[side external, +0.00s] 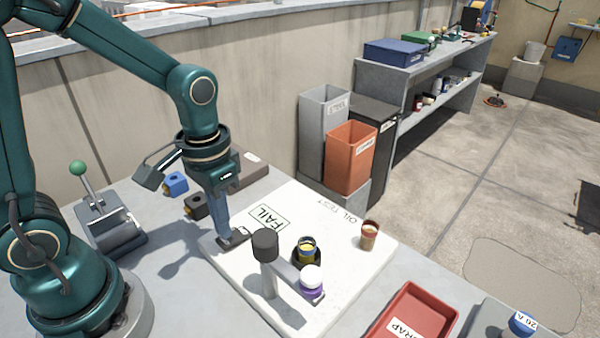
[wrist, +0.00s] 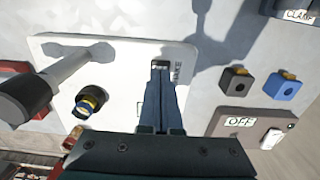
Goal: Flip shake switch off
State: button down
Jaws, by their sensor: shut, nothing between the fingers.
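A grey-brown box (side external: 246,170) stands at the back of the bench, partly behind my gripper in the side view. In the wrist view this box (wrist: 236,140) carries an OFF label, a pale rocker switch (wrist: 272,139) and a small green light. I cannot read the word shake on it or tell the rocker's tilt. My gripper (side external: 229,240) points down with its fingers together and empty, low over the white OIL TEST board (side external: 335,225), beside a small dark labelled piece (side external: 242,233). In the wrist view my fingertips (wrist: 160,66) are left of the switch box, apart from it.
A black block (side external: 197,207) and a blue block (side external: 175,183) stand near the box. A green-knobbed lever (side external: 79,168) is at left. A red tray (side external: 420,312) is front right.

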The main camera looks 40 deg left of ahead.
aim_at(227, 240)
jog(key=shift+f, duration=0.85)
dwell(0.3)
jog(key=shift+r, duration=3.55)
jog(key=s+d+r+t, duration=0.1)
jog(key=s+r+t, duration=0.3)
jog(key=s+t, duration=0.1)
jog(key=shift+s+t, duration=0.2)
jog(key=shift+t, duration=0.1)
